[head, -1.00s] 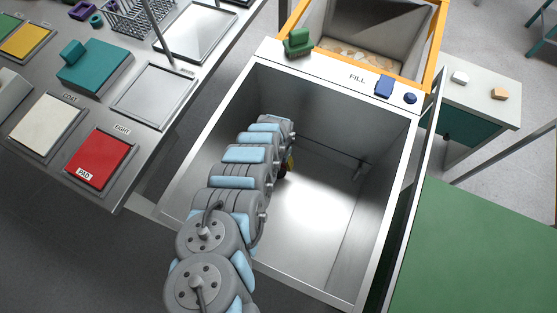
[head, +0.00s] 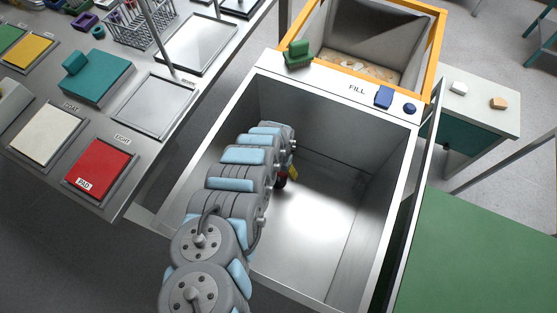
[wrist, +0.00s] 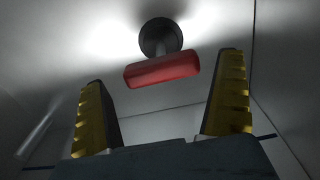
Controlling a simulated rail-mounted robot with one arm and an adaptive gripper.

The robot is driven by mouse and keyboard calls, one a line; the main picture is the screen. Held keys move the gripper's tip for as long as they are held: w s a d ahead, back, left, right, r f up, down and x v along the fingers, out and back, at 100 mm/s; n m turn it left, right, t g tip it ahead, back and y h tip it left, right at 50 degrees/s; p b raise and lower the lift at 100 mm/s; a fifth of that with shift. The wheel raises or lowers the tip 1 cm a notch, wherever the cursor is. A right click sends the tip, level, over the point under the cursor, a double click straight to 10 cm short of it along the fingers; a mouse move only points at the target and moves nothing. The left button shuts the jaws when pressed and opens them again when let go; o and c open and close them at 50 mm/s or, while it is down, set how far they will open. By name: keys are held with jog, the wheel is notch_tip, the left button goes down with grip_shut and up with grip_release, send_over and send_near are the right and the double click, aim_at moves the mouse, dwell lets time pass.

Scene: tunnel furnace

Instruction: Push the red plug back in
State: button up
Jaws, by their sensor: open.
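The red plug (wrist: 162,70) shows in the wrist view as a red bar on a short stem from a dark round fitting (wrist: 160,38) on the metal wall. My gripper (wrist: 166,95) is open, with one yellow-padded finger on each side below the red bar. The bar lies just beyond the fingertips, roughly centred between them, and nothing is held. In the head view my arm reaches down into the steel bin, and a little yellow of my gripper (head: 293,172) shows past the arm. A small dark red part (head: 281,181) shows beside it. The arm hides most of that area.
The steel bin (head: 390,175) has walls around my arm, with open floor to the right. At its far rim are a green block (head: 299,52), a blue block (head: 383,96) and the FILL label. A tray table (head: 125,130) stands left.

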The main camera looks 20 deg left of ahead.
jog(key=shift+s+a+r, duration=0.1)
jog(key=shift+a+r, duration=0.05)
jog(key=shift+r, duration=2.1)
notch_tip(320, 180, up, 6)
